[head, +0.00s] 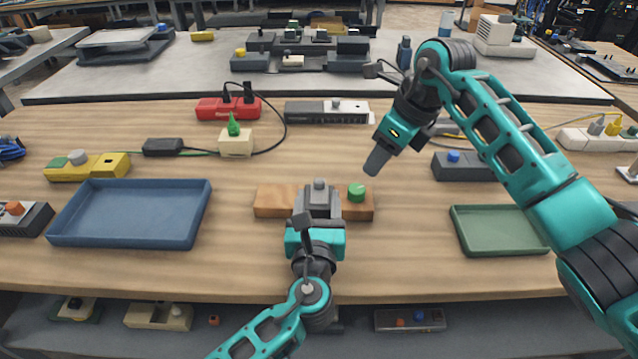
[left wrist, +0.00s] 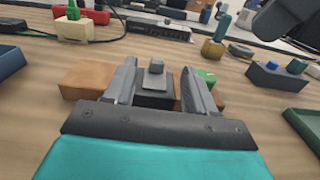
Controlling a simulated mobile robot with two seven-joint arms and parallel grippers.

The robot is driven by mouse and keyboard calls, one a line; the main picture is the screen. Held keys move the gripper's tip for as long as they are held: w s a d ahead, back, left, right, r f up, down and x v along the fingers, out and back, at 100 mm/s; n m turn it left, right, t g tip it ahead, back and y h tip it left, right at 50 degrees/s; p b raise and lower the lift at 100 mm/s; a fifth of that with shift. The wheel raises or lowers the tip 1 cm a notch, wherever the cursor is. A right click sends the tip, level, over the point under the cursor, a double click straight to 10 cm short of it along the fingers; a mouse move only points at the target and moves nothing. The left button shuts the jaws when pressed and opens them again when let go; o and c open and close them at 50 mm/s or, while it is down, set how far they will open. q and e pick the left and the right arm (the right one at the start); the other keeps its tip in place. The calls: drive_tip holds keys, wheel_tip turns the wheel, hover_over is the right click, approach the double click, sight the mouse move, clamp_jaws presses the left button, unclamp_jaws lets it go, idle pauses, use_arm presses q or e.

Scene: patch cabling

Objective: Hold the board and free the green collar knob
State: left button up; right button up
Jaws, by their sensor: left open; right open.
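The brown wooden board (head: 272,202) lies mid-table in the head view, with a grey knob (head: 319,184) on a dark base at its middle. The green collar knob (head: 357,192) sits upright on the board's right part. My left gripper (head: 319,203) is open at the board's near side. In the left wrist view, its fingers (left wrist: 160,88) stand on either side of the grey knob (left wrist: 156,68); contact cannot be told. The right finger partly hides the green knob (left wrist: 207,76). My right gripper (head: 377,164) is open and empty, above and behind the green knob, apart from it.
A blue tray (head: 70,232) lies left of the board, a green tray (head: 470,245) right. Behind stand a cream block with a green cone (head: 235,143), a red power strip (head: 225,108) and a grey switch box (head: 320,112). A black cable (head: 283,125) curves there. Bare wood surrounds the board.

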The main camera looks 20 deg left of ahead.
sight(319, 185)
use_arm(q)
wheel_tip(319, 185, down, 2)
drive_tip(key=shift+f, duration=0.1)
drive_tip(key=x, duration=0.7)
drive_tip(key=shift+w+a+f, duration=0.1)
drive_tip(key=shift+w, duration=0.2)
drive_tip(key=shift+c, duration=0.4)
clamp_jaws()
idle(0.6)
